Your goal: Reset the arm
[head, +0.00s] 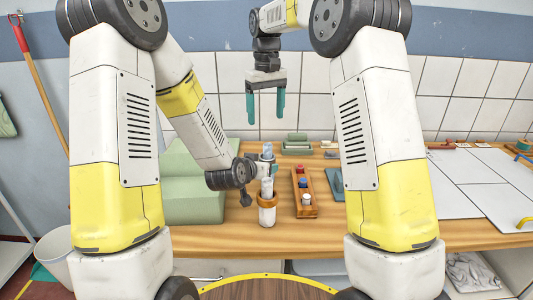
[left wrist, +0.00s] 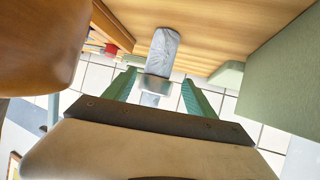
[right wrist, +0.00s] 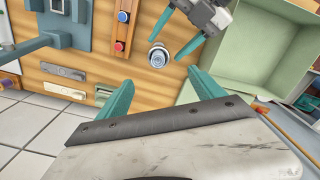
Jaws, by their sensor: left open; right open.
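My right gripper (head: 265,108) hangs fingers down in front of the tiled wall, above the back of the wooden table. Its teal fingers are apart with nothing between them; they also show in the right wrist view (right wrist: 160,95). My left gripper (head: 268,172) is low over the table at a pale upright cylinder (head: 267,212) with a tan band. Its fingers, apart in the left wrist view (left wrist: 160,92), have a grey cylindrical end (left wrist: 163,50) between or just beyond them; contact cannot be told. The right wrist view shows the cylinder's round metallic top (right wrist: 157,56) near the left fingertips.
A wooden rack (head: 299,188) with coloured knobs stands right of the cylinder. Green boxes (head: 193,205) fill the table's left side. White panels (head: 480,165) lie at right. Small green blocks (head: 297,147) sit at the back. A white bucket (head: 52,255) is at lower left.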

